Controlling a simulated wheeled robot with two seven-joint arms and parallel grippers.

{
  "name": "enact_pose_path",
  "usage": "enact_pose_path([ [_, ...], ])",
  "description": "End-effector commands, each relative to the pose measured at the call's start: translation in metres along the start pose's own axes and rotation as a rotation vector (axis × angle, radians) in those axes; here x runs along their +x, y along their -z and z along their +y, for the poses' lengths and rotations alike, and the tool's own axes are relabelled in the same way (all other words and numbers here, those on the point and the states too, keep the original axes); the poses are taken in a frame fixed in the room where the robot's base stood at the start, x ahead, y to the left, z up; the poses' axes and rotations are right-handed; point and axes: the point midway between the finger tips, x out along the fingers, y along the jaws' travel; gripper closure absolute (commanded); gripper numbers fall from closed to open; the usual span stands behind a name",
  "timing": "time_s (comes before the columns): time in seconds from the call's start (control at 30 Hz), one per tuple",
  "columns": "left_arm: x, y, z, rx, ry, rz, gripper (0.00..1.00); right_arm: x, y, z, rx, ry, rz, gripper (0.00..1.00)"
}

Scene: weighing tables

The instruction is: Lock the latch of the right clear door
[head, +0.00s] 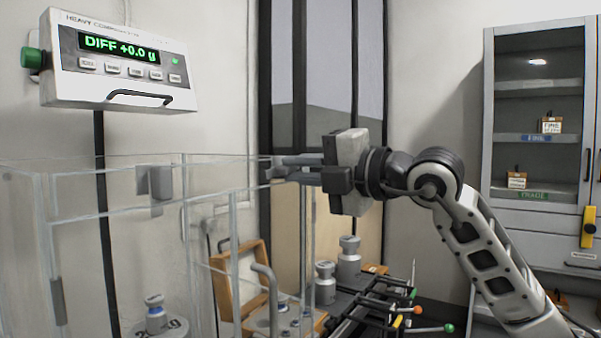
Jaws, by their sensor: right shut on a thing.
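The clear enclosure (115,205) stands at the left, with thin transparent walls and pale edges. The right clear door (245,215) is at its right side, hard to tell apart from the other panes. My right gripper (277,169) reaches in from the right, level, with its fingers at the top right corner of the enclosure. It is shut on a small part there, which looks like the latch of the right clear door; the fingers mostly hide it. Whether the latch is locked cannot be told. A grey block (155,183) sits on the top rail further left. My left gripper is not in view.
A display (120,60) reading "DIFF +0.0 g" hangs above. A weight (155,315) stands inside the enclosure. An open wooden box (240,262), metal weights (348,258) and a rack of rods (385,305) lie below my right gripper. A cabinet (540,135) stands right.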

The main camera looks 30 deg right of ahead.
Motion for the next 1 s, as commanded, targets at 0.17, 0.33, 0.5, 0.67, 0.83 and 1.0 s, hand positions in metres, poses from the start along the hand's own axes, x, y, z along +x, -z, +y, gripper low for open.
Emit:
enact_pose_path([
  [0.17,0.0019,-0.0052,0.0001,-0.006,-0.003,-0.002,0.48,-0.0002,0.0007,-0.0011,-0.165,0.0,0.001,1.0],
  [0.33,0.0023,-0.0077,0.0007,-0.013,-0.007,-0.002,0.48,-0.0001,0.0005,-0.0012,-0.326,0.0,0.001,1.0],
  [0.5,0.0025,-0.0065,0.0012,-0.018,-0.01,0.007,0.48,0.0,0.0004,-0.0012,-0.488,0.001,0.001,1.0],
  [0.67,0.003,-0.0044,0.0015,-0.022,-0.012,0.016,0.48,-0.0002,0.0002,-0.001,-0.64,0.001,0.0,1.0],
  [0.83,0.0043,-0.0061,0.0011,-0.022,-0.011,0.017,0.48,0.0,0.0006,-0.0014,-0.801,0.002,0.002,1.0],
  [1.0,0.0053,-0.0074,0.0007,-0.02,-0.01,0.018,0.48,-0.0001,0.0006,-0.0009,-0.959,0.001,0.002,1.0],
])
